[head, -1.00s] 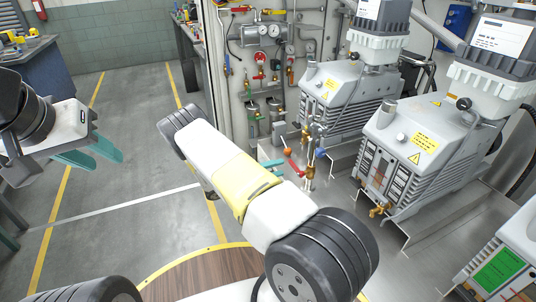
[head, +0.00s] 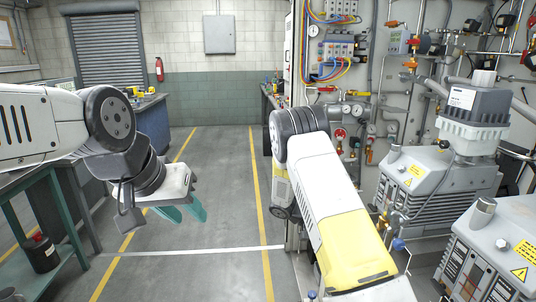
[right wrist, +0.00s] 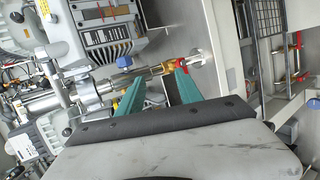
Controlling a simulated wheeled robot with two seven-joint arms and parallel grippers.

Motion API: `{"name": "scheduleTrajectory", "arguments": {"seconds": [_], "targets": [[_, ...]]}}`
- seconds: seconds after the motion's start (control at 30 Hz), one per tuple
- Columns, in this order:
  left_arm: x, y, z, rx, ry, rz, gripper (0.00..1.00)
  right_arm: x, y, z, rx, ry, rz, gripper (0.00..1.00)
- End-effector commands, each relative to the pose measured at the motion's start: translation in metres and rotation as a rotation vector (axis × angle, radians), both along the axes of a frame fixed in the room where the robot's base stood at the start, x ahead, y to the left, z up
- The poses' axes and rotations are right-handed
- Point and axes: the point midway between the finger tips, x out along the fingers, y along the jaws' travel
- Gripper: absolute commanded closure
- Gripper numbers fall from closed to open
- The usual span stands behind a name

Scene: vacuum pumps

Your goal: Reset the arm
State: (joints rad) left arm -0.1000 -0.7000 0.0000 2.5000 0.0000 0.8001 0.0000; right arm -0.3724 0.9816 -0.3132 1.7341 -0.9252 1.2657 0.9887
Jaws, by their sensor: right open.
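My left gripper (head: 185,213) hangs at the left of the head view, its teal fingers apart, pointing down over the grey floor with nothing between them. My right arm, white and yellow, reaches from the lower right toward the middle of the head view; its gripper is hidden there. In the right wrist view my right gripper (right wrist: 158,72) is open, its teal fingers wide apart. Nothing is clearly held.
Grey vacuum pumps (head: 430,185) and (head: 500,250) stand at the right, close to my right arm. A wall panel with gauges and hoses (head: 345,60) is behind. A green-legged bench (head: 60,215) is at the left. The floor aisle (head: 225,170) is clear.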

Motion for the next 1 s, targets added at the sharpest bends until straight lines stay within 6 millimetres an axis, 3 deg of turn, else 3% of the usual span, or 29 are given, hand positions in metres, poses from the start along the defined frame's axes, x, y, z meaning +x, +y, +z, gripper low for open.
{"name": "scheduleTrajectory", "arguments": {"seconds": [0.03,0.47,0.7,1.0], "targets": [[0.0,0.0,0.0,0.0,0.0,0.0,0.64,-0.008,0.001,0.017,0.074,-0.012,-0.026,0.57],[0.0,0.0,0.0,0.0,0.0,0.0,0.64,-0.082,0.046,0.131,0.681,-0.139,-0.03,0.57],[0.0,0.0,0.0,0.0,0.0,0.0,0.64,-0.13,0.076,0.192,0.949,-0.285,0.092,0.57],[0.0,0.0,0.0,0.0,0.0,0.0,0.64,-0.191,0.113,0.251,1.164,-0.518,0.323,0.57]]}}
